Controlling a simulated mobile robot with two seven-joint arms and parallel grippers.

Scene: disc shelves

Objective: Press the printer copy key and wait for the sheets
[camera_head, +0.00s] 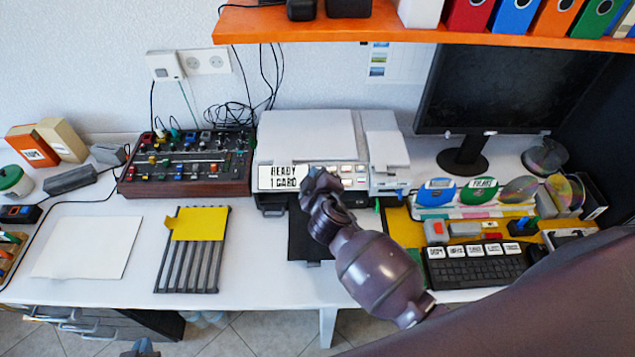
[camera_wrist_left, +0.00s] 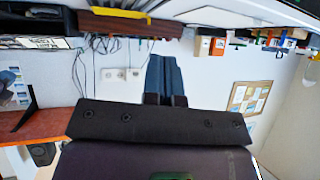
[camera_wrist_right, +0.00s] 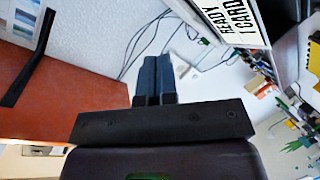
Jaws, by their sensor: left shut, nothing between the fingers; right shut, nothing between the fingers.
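The white printer (camera_head: 305,135) stands at the back middle of the desk. Its display (camera_head: 278,178) reads "READY 1 CARD" and also shows in the right wrist view (camera_wrist_right: 228,22). Several small keys (camera_head: 352,170) sit right of the display; which is the copy key is too small to tell. My right gripper (camera_head: 315,180) is shut and empty, in front of the printer panel between display and keys; I cannot tell whether it touches. A dark tray (camera_head: 304,243) below the panel is partly hidden by my right arm; no sheets show on it. My left gripper (camera_head: 142,347) is shut and empty at the bottom edge.
An orange shelf (camera_head: 330,32) with binders hangs above. A mixer (camera_head: 185,165) and a grey rack with a yellow note (camera_head: 200,224) stand left of the printer. A monitor (camera_head: 500,90) and a keyboard (camera_head: 475,265) are at the right. White paper (camera_head: 88,247) lies at left.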

